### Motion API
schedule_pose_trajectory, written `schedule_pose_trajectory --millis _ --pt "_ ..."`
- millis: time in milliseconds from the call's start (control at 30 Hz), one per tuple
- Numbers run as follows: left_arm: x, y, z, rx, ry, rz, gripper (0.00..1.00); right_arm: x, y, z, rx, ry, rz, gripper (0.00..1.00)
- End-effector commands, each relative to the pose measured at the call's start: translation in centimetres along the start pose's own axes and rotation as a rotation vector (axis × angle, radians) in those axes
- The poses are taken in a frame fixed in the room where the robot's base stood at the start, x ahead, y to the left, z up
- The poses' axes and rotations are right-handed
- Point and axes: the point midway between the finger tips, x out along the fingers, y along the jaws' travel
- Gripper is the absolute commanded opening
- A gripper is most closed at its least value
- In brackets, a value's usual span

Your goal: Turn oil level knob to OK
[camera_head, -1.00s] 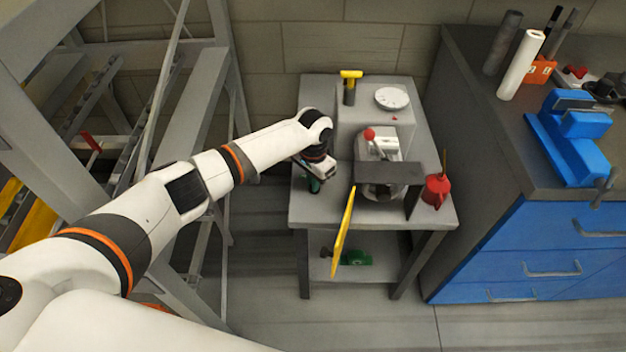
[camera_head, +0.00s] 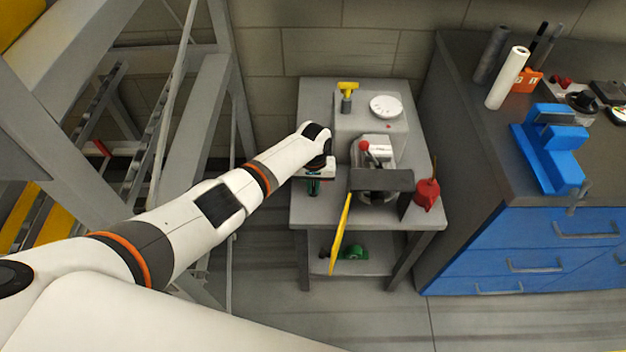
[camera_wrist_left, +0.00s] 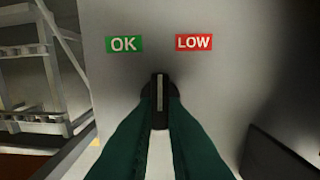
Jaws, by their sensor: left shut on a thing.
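The oil level knob (camera_wrist_left: 159,84) is dark with a pale line, on a grey panel in the left wrist view. Its line stands about upright, pointing between the green OK label (camera_wrist_left: 124,44) at upper left and the red LOW label (camera_wrist_left: 194,43) at upper right. My left gripper (camera_wrist_left: 160,104) is shut on the knob, with its two green fingers on either side of it. In the head view my left gripper (camera_head: 314,174) is at the left side of the machine (camera_head: 371,150) on the grey table, and the knob is hidden there. My right gripper is out of view.
A yellow panel (camera_head: 341,235) hangs at the table's front. A dark plate (camera_head: 381,180) fronts the machine, with a red oil can (camera_head: 427,194) to its right. A blue-drawer workbench (camera_head: 540,239) stands right.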

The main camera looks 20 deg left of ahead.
Motion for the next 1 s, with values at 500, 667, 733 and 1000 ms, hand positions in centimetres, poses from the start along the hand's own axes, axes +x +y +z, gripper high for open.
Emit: schedule_pose_trajectory --millis 500,667,733,1000 --pt "-0.1 -0.4 0.0 -0.482 0.002 -0.001 0.00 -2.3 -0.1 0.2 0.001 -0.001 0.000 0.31" --pt "-0.1 -0.3 0.1 -0.608 0.001 0.000 0.00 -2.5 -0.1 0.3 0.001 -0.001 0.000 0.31" --pt "-0.1 -0.4 0.1 -0.654 0.001 -0.001 0.00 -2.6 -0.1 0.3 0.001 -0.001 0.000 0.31" --pt "-0.1 -0.4 0.2 -0.780 -0.001 0.000 0.00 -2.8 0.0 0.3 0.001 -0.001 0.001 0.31"
